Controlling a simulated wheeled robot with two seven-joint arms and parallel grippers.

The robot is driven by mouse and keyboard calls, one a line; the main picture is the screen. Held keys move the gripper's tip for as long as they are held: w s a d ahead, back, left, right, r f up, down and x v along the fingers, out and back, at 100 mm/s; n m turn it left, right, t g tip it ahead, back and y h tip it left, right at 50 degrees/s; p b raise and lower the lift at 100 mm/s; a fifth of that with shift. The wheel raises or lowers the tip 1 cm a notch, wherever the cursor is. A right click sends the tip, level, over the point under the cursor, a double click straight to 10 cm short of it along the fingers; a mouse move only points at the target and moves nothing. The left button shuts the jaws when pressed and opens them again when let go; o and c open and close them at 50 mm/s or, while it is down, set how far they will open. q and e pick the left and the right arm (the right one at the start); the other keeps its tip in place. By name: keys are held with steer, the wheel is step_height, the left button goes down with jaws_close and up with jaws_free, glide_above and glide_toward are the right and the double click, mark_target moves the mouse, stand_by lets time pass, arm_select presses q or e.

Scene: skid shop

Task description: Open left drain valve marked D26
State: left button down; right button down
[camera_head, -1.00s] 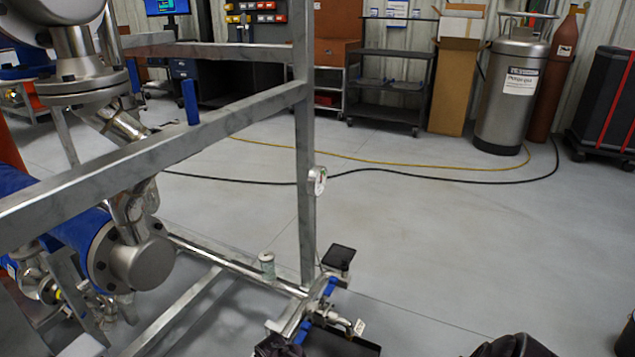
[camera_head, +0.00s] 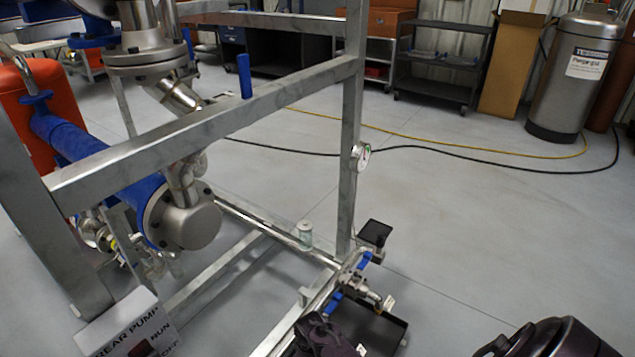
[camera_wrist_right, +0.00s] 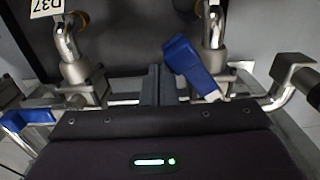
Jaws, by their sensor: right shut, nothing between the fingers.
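Two small steel drain valves with blue handles sit on the low pipe of the skid. The head view shows the farther blue handle (camera_head: 365,262) and the nearer blue handle (camera_head: 333,303). In the right wrist view a tag reading D37 (camera_wrist_right: 45,8) hangs at the left valve, whose blue handle (camera_wrist_right: 28,118) lies at the far left. The right valve's blue handle (camera_wrist_right: 188,62) is angled; I see no readable D26 tag. My right gripper (camera_wrist_right: 155,85) is shut and empty between the valves, close to the angled handle; the head view shows it dark and partly cut off (camera_head: 322,338). My left gripper is not in view.
A black tray (camera_head: 395,335) lies on the floor beside the pipe. A REAR PUMP switch box (camera_head: 125,325) is at lower left. Floor to the right is clear, with hoses farther back.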

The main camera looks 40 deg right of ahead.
steer(key=shift+s+a, duration=0.25)
steer(key=shift+s, duration=0.35)
steer(key=shift+p, duration=0.35)
steer(key=shift+s+a+r+p, duration=0.1)
steer(key=shift+s+a+p, duration=0.3)
steer(key=shift+s+p, duration=0.3)
steer(key=shift+s+a, duration=0.2)
steer(key=shift+s, duration=0.05)
